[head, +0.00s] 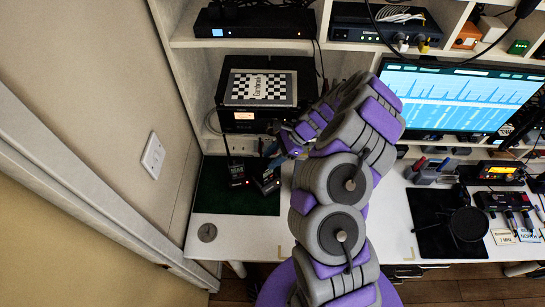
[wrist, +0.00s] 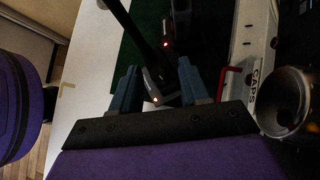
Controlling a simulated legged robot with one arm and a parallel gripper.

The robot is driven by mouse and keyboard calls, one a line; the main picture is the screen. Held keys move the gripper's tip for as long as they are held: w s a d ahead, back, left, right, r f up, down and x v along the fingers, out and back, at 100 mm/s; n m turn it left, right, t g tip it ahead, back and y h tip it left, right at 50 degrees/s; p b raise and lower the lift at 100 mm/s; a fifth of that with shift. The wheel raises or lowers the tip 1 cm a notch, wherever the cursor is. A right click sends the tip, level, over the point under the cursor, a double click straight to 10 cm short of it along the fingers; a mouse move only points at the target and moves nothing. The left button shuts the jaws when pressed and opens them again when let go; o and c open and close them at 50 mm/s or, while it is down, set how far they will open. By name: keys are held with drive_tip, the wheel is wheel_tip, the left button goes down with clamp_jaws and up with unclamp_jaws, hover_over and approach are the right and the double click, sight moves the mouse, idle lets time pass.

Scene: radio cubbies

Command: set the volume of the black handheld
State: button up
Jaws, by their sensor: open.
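Dark handheld radios stand on a dark green mat (head: 215,195) at the left end of the desk. One black handheld (head: 266,181) is beside my gripper (head: 277,152), partly hidden by it; another dark handheld (head: 237,173) with a red light is to its left. In the wrist view my gripper (wrist: 158,75) is open, with blue-grey fingers apart. A dark handheld (wrist: 160,92) with an orange light and long antenna shows between and beyond the fingers. A second dark unit (wrist: 166,42) with a red light lies beyond. Whether a finger touches the handheld, and its volume knob, I cannot make out.
A wall with a switch (head: 153,155) is on the left. A monitor (head: 460,98) and black mat (head: 430,240) are at right. A white "CAPS" box (wrist: 252,60) and metal cup (wrist: 284,108) are close right.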

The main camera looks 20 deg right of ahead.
drive_tip(key=shift+c, duration=0.2)
clamp_jaws()
idle(0.3)
drive_tip(key=shift+n+g, duration=0.5)
drive_tip(key=shift+n, duration=0.2)
drive_tip(key=shift+o, duration=0.2)
unclamp_jaws()
